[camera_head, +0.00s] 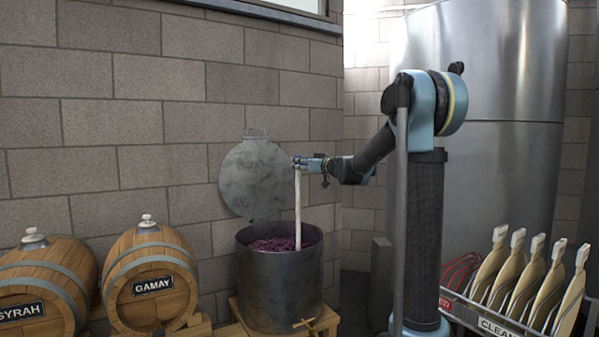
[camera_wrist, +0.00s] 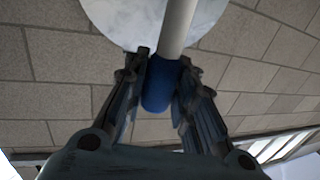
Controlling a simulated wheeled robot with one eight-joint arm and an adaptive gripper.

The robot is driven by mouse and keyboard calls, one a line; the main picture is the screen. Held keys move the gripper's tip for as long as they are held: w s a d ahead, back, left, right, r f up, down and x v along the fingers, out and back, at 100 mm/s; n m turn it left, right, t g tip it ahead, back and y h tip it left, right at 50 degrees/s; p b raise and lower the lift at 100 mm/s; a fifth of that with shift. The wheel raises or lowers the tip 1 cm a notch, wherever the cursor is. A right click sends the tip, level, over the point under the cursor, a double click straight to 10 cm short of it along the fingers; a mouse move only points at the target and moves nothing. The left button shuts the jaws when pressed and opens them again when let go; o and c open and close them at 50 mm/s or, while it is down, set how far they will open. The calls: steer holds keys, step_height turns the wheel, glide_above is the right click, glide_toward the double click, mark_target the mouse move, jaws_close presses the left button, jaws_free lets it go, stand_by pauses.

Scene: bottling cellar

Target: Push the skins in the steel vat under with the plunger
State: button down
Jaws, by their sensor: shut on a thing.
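The steel vat (camera_head: 279,290) stands open on a wooden stand, with purple skins (camera_head: 270,244) visible inside below its rim. Its round lid (camera_head: 252,180) is raised behind it. My gripper (camera_head: 299,163) is above the vat's right side, shut on the plunger (camera_head: 298,205). The plunger's pale shaft hangs nearly upright, and its lower end goes down into the vat at the skins, where its foot is hidden. In the wrist view, the gripper's fingers (camera_wrist: 162,85) are on both sides of the plunger's blue grip (camera_wrist: 158,86).
Wooden barrels labelled GAMAY (camera_head: 150,265) and SYRAH (camera_head: 45,285) lie left of the vat. A brass tap (camera_head: 304,324) is low at the vat's front. A large steel tank (camera_head: 500,130) stands right, with a rack (camera_head: 480,318) of several pale paddle-like tools marked CLEAN.

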steer(key=shift+r, duration=4.8)
